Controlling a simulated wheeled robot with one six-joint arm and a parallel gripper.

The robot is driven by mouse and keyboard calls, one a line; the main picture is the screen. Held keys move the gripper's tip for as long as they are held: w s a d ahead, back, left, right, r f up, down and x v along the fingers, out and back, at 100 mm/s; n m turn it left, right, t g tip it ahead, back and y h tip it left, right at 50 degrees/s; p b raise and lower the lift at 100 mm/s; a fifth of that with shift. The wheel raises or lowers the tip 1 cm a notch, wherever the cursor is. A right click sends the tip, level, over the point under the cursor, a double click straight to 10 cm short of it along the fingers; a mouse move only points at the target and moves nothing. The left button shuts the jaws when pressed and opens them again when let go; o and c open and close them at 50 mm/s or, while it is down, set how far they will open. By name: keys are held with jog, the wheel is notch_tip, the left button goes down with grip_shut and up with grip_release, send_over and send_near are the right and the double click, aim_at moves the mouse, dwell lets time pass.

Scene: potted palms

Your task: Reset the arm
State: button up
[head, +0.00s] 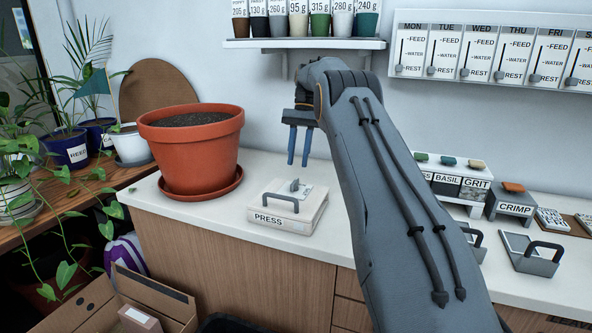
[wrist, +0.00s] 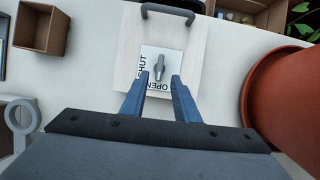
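My gripper (head: 298,163) hangs fingers-down above the white counter, to the right of the terracotta pot. Its two blue fingers are apart with nothing between them. Below and near it is the pale PRESS box (head: 283,222) with a dark handle at its front. The wrist view shows the box top (wrist: 186,33) and a grey knob (wrist: 159,67) on a white plate marked SHUT and OPEN. The fingertips appear on either side of the knob in that view, but the head view shows them above the box. I cannot tell which mark the knob points to.
The large terracotta pot (head: 196,142) stands close left of the gripper. A shelf (head: 306,43) with labelled cups is above. A weekday slider board (head: 491,50) hangs at the right. Labelled blocks and a CRIMP tool (head: 513,206) stand on the right counter. Plants crowd the left.

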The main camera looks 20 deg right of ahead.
jog(key=shift+w+d+r, duration=0.1)
jog(key=shift+d+r, duration=0.05)
jog(key=shift+r, duration=0.35)
